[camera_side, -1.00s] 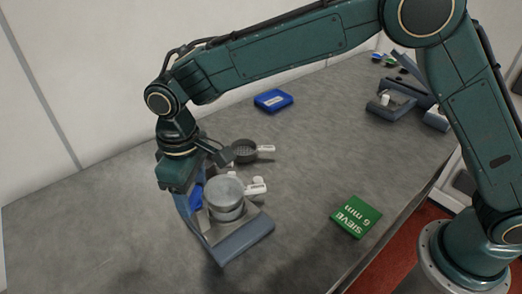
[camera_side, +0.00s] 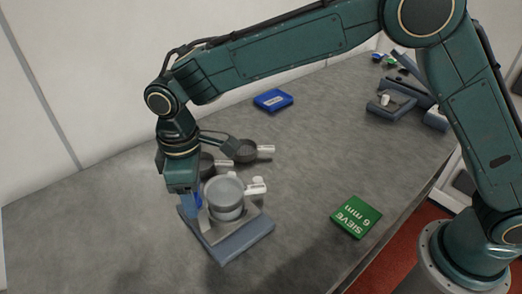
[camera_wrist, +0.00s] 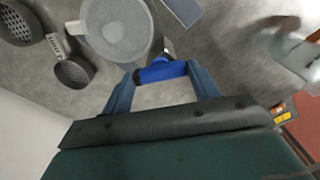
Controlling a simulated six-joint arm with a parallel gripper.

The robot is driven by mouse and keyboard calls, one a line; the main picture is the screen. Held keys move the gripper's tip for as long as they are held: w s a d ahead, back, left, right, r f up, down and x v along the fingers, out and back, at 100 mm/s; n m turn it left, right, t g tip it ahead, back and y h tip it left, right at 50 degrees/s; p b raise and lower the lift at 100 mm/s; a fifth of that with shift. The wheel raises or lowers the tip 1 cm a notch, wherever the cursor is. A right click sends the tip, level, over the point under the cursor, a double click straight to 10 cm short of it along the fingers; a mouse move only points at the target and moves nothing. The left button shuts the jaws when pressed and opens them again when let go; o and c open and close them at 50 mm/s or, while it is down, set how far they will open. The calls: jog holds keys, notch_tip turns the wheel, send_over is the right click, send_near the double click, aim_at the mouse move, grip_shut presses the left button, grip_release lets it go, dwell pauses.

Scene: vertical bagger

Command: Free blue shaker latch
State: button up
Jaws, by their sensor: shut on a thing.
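The shaker has a grey base (camera_side: 245,242) and a round light-grey pan (camera_side: 224,189) on top; the pan also shows in the wrist view (camera_wrist: 117,28). The blue latch (camera_wrist: 160,72) is on the shaker's near side in the wrist view, and a small part of it (camera_side: 198,201) shows at the shaker's left in the side view. My gripper (camera_wrist: 162,76) points down there, with one blue-grey finger at each end of the latch, shut on it. In the side view my gripper (camera_side: 189,208) hides much of the latch and its mount.
Two dark sieve pans (camera_side: 244,151) (camera_side: 207,164) lie behind the shaker. A blue block (camera_side: 273,100) lies farther back, and a green block marked "SIEVE 6 mm" (camera_side: 356,216) lies at the right. Dark blue-grey fixtures (camera_side: 392,106) stand at the far right. The table's middle is clear.

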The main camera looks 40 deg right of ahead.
jog(key=shift+r+n, duration=0.1)
jog(key=shift+n, duration=3.1)
jog(key=o, duration=1.1)
